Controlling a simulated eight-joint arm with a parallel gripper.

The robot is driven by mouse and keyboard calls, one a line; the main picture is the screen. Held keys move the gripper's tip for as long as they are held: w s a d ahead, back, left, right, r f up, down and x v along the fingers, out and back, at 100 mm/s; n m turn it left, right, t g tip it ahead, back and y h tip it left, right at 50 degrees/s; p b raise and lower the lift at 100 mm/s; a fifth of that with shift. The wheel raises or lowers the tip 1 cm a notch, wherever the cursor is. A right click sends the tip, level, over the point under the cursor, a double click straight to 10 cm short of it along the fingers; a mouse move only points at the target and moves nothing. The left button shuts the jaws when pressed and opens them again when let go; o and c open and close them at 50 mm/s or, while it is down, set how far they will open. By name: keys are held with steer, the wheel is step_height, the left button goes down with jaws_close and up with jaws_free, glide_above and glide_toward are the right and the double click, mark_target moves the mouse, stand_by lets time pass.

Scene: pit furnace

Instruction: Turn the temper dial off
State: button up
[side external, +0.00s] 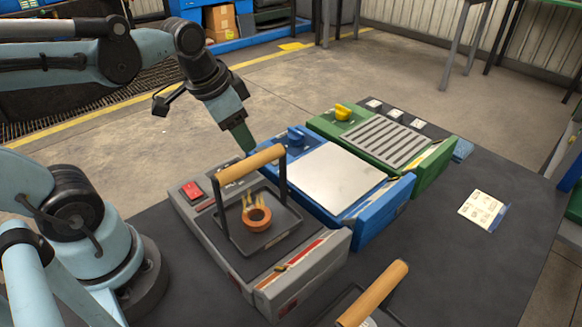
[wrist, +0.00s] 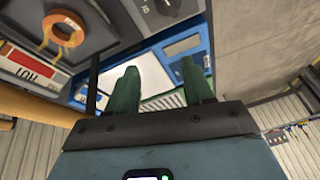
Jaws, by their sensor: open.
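No label I can read says which knob is the temper dial. In the side view a blue knob (side external: 296,136) stands on the back left end of the blue unit (side external: 348,208), which has a pale plate. A yellow knob (side external: 343,112) stands on the green slatted unit (side external: 420,178) behind it. My gripper (side external: 243,140) points down behind the wooden handle, left of the blue knob and apart from both knobs. In the wrist view its two green fingers (wrist: 158,68) are spread with nothing between them. The pale plate (wrist: 146,76) shows beyond them.
Another wooden handle (side external: 372,294) is at front. A card (side external: 484,210) lies right; the mat around it is clear.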

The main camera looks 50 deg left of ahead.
mark_target(230, 164)
steer(key=shift+o, duration=0.7)
steer(key=a+m+g, duration=0.1)
steer(key=a+r+m+g, duration=0.2)
steer(key=shift+s+a+g, duration=0.15)
steer(key=shift+s+g, duration=0.05)
steer(key=shift+g, duration=0.1)
steer(key=shift+m+g, duration=0.4)
steer(key=shift+m, duration=0.2)
steer(key=shift+s+a+f, duration=0.1)
steer(key=shift+a+f, duration=0.05)
steer(key=shift+f, duration=2.8)
steer(key=shift+s+a+f, duration=0.1)
steer(key=shift+a+f, duration=0.05)
steer(key=shift+f, duration=2.75)
steer(key=c, duration=1.1)
steer(key=shift+o, duration=0.2)
